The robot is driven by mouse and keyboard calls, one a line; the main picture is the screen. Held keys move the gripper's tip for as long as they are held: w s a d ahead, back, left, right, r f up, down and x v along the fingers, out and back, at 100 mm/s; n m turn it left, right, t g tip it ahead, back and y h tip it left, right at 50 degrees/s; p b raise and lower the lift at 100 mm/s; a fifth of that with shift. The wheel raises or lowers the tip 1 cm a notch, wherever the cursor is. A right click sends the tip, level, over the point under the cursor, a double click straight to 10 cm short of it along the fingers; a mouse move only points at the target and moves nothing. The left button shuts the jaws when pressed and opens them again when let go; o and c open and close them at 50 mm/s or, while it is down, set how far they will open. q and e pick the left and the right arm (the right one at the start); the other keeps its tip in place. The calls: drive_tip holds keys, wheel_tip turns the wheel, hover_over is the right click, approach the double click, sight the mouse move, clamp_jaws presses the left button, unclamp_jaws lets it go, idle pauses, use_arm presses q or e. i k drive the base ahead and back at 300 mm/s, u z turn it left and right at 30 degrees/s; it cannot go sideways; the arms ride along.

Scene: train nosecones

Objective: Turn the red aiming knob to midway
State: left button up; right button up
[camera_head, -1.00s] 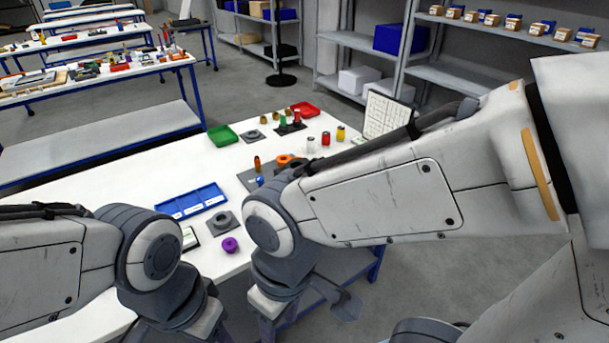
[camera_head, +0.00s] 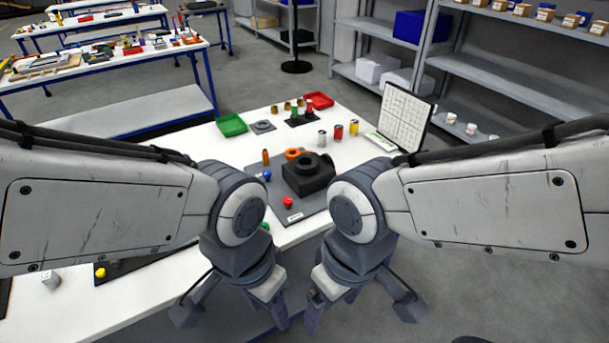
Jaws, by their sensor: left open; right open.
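The red aiming knob (camera_head: 288,202) is a small red knob on the grey mat (camera_head: 262,201), in front of a black block with a round opening (camera_head: 308,174). A white label sits just below the knob. My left gripper (camera_head: 233,315) is open and empty, low in the picture, nearer to me than the knob. My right gripper (camera_head: 361,315) is open and empty, beside the left one and also nearer to me. Both are apart from the knob, and nothing hides it.
A blue knob (camera_head: 266,175) and an orange ring (camera_head: 294,153) are by the block. Red, yellow and grey cylinders, a green tray (camera_head: 231,125), a red tray (camera_head: 319,100) and an upright white board (camera_head: 404,118) stand farther back. The white tabletop (camera_head: 345,115) has clear patches.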

sight(287, 200)
drive_tip(key=z, duration=0.25)
drive_tip(key=k, duration=0.5)
drive_tip(key=z, duration=0.85)
drive_tip(key=i, duration=0.65)
drive_tip(key=u, duration=0.85)
drive_tip(key=i, duration=0.55)
drive_tip(key=u, duration=0.65)
